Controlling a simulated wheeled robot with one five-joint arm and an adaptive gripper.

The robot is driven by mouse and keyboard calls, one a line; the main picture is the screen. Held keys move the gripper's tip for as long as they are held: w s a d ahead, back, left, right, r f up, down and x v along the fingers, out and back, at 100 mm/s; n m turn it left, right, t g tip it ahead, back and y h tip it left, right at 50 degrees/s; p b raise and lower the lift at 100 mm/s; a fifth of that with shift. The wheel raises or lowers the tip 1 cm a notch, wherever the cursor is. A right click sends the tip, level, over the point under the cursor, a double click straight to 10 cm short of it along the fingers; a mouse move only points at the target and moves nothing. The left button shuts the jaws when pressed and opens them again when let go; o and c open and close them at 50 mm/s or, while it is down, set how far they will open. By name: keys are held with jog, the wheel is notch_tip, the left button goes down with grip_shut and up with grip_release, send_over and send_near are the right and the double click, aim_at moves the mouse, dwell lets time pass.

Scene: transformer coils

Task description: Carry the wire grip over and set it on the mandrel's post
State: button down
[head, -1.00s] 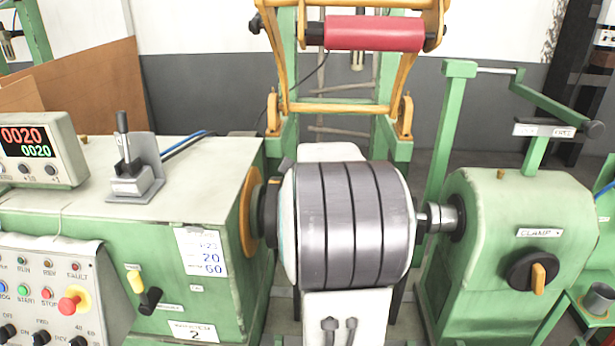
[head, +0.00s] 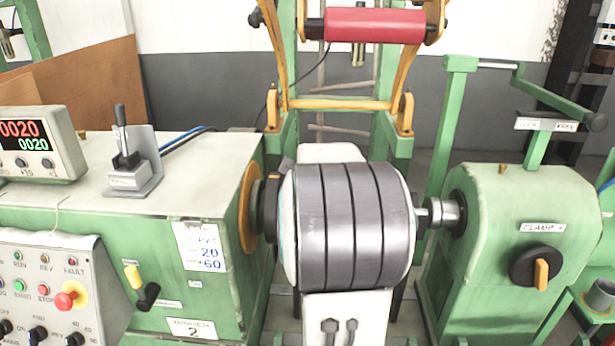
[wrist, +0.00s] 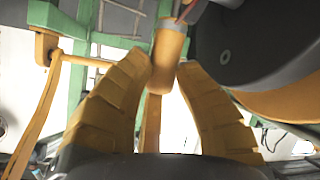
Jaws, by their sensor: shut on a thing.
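The wire grip appears to be the orange cylinder with a grey band (wrist: 168,58) in the wrist view, with a thin reddish wire at its top. My gripper (wrist: 164,72) has its two ribbed yellow fingers on either side of its lower end and is shut on it. My gripper does not show in the head view. The mandrel (head: 352,225) is the large grey drum with dark grooves, held between two green machine housings. I cannot make out its post for certain.
A yellow frame with a red roller (head: 375,25) stands behind the drum. The green tailstock (head: 490,270) is at right, with a crank arm above it. The green headstock (head: 225,300) is at left, carrying a lever fixture (head: 130,165) and a counter display (head: 40,145).

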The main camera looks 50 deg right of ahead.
jog(key=shift+f+b, duration=0.85)
jog(key=shift+b, duration=0.15)
dwell(0.4)
jog(key=c, duration=1)
grip_release()
jog(key=v, duration=1.2)
dwell(0.3)
